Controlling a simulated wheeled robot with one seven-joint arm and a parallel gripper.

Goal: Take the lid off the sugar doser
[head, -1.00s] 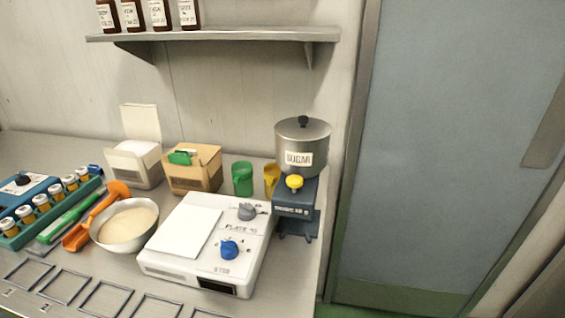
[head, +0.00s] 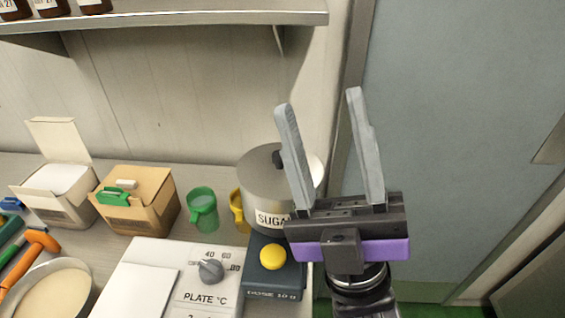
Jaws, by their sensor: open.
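The sugar doser is a steel pot (head: 255,195) labelled SUGAR on a dark blue base (head: 272,284) with a yellow button (head: 273,257). Its round lid (head: 256,164) is on top, with a dark knob (head: 278,158) partly hidden behind my gripper's left finger. My gripper (head: 321,98) is open and empty, its two grey fingers pointing up in the picture. It stands in front of the pot's right side and hides part of it. I cannot tell how far the fingers are from the lid.
A hotplate (head: 140,250) stands left of the doser. A green cup (head: 203,210), a yellow cup (head: 237,208) and an open cardboard box (head: 150,210) stand behind. A shelf (head: 200,22) with bottles hangs above. A grey door (head: 460,130) is at right.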

